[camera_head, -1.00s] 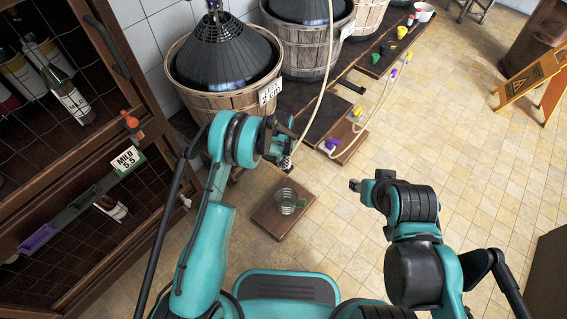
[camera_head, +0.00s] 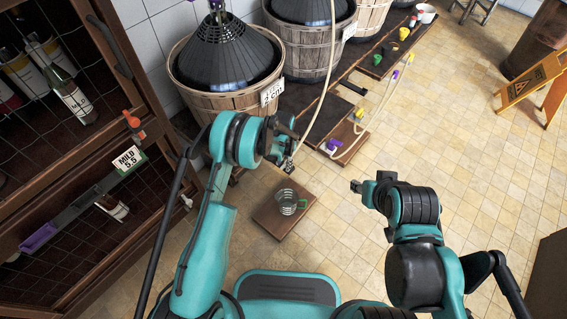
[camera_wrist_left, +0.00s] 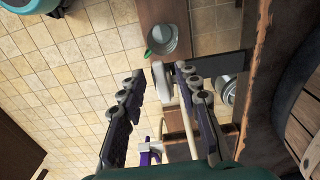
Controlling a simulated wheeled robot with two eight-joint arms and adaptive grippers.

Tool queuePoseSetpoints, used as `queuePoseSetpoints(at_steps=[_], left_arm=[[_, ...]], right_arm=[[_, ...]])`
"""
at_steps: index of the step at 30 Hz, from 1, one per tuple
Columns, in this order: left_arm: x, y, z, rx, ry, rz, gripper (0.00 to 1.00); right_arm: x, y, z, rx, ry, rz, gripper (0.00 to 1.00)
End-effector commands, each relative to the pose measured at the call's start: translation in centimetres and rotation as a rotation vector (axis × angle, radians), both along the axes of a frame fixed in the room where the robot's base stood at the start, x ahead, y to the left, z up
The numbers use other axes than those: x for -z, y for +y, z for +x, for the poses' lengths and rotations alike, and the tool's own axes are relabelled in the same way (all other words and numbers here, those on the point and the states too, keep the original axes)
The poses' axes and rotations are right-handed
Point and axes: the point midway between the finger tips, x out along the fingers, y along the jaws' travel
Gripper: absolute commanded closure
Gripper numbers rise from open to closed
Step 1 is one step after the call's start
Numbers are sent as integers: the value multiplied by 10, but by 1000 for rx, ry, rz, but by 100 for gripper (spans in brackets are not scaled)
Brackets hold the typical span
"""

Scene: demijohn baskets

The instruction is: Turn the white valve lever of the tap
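The white valve lever (camera_wrist_left: 161,86) shows in the left wrist view, between the fingers of my left gripper (camera_wrist_left: 157,74) and closer to the right-hand one. The fingers are apart; I cannot tell whether either touches the lever. In the head view my left gripper (camera_head: 287,160) is low in front of the nearest basket, and it hides the tap and lever. A metal cylinder (camera_wrist_left: 227,90) lies right of the fingers in the wrist view; I cannot tell if it belongs to the tap. My right gripper (camera_head: 357,187) hangs over bare floor; its fingers are too small to judge.
Basketed demijohns (camera_head: 226,62) stand behind.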

Motion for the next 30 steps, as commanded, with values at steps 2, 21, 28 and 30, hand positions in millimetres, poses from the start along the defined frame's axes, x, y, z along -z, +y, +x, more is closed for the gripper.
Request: queuePoseSetpoints(at_steps=[2, 21, 28, 30], left_arm=[[-6, 0, 0, 0, 0, 0, 67], [-115, 0, 0, 0, 0, 0, 67], [-119, 0, 0, 0, 0, 0, 67], [-119, 0, 0, 0, 0, 0, 67]], right_arm=[[0, 0, 0, 0, 0, 0, 60], [0, 0, 0, 0, 0, 0, 60], [0, 0, 0, 0, 0, 0, 60], [0, 0, 0, 0, 0, 0, 60]])
